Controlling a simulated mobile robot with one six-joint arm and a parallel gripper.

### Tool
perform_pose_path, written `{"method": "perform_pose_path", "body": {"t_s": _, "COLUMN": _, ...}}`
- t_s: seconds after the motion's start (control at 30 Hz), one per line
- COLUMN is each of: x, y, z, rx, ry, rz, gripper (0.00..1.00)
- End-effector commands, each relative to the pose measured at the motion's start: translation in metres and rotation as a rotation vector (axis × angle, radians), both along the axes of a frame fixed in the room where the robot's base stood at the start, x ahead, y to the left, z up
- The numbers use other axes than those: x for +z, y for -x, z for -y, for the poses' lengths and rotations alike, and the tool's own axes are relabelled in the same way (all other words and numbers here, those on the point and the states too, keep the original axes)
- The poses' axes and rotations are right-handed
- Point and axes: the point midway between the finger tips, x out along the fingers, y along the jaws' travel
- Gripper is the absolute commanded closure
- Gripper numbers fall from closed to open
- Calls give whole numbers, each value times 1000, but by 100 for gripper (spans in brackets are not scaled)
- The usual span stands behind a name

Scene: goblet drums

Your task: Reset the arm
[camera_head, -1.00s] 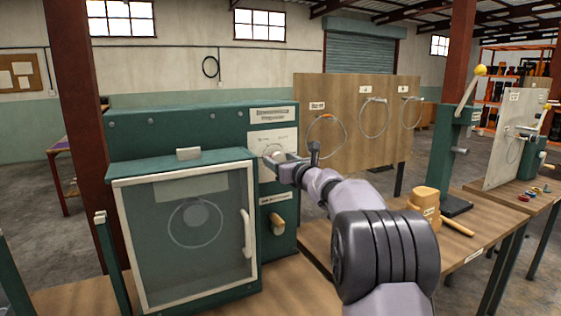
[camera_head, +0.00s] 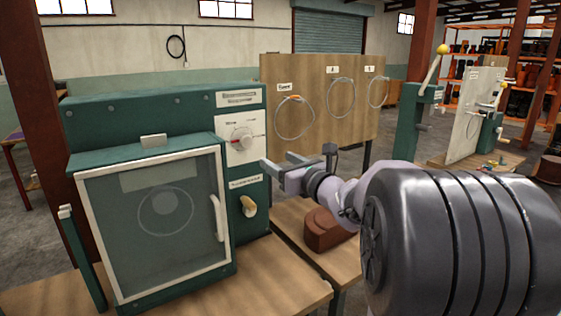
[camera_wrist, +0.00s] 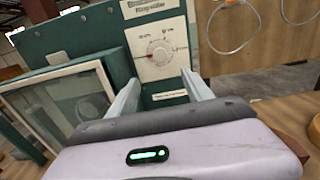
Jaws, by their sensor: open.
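My gripper (camera_head: 273,165) is open and empty in the head view, to the right of the green machine (camera_head: 90,118) and apart from its dial (camera_head: 242,139). In the wrist view my gripper's two fingers (camera_wrist: 160,95) stand apart, with the white dial plate and its dial (camera_wrist: 159,51) beyond them. Nothing is between the fingers. My arm reaches in from the right and hides part of the bench.
The machine's glazed door (camera_head: 150,220) is closed, with a white handle (camera_head: 217,218). A wooden knob (camera_head: 248,206) sits below the dial. A board (camera_head: 310,110) with hanging rings stands behind. A brown block (camera_head: 325,230) is beside my arm. Bench front is clear.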

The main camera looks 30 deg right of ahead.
Motion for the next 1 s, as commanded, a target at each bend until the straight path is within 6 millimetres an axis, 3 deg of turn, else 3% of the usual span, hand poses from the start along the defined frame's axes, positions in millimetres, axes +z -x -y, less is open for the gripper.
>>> {"method": "perform_pose_path", "body": {"t_s": 0.27, "x": 0, "y": -1, "z": 0, "rx": 0, "ry": 0, "rz": 0, "gripper": 41}}
{"method": "perform_pose_path", "body": {"t_s": 0.37, "x": 6, "y": 2, "z": -4, "rx": -38, "ry": -107, "rz": -10, "gripper": 41}}
{"method": "perform_pose_path", "body": {"t_s": 0.47, "x": 18, "y": 23, "z": -24, "rx": -202, "ry": -617, "rz": -38, "gripper": 41}}
{"method": "perform_pose_path", "body": {"t_s": 0.53, "x": 5, "y": 64, "z": -52, "rx": -387, "ry": -1206, "rz": -50, "gripper": 41}}
{"method": "perform_pose_path", "body": {"t_s": 0.6, "x": -30, "y": 118, "z": -91, "rx": -605, "ry": -1811, "rz": -55, "gripper": 41}}
{"method": "perform_pose_path", "body": {"t_s": 0.7, "x": -80, "y": 190, "z": -149, "rx": -931, "ry": -2430, "rz": -46, "gripper": 41}}
{"method": "perform_pose_path", "body": {"t_s": 0.8, "x": -119, "y": 252, "z": -203, "rx": -1284, "ry": -2823, "rz": -17, "gripper": 41}}
{"method": "perform_pose_path", "body": {"t_s": 0.83, "x": -128, "y": 268, "z": -216, "rx": 1325, "ry": 2768, "rz": 4, "gripper": 41}}
{"method": "perform_pose_path", "body": {"t_s": 0.9, "x": -142, "y": 297, "z": -241, "rx": 1342, "ry": 2532, "rz": -24, "gripper": 41}}
{"method": "perform_pose_path", "body": {"t_s": 1.0, "x": -152, "y": 323, "z": -261, "rx": 1361, "ry": 2340, "rz": -53, "gripper": 41}}
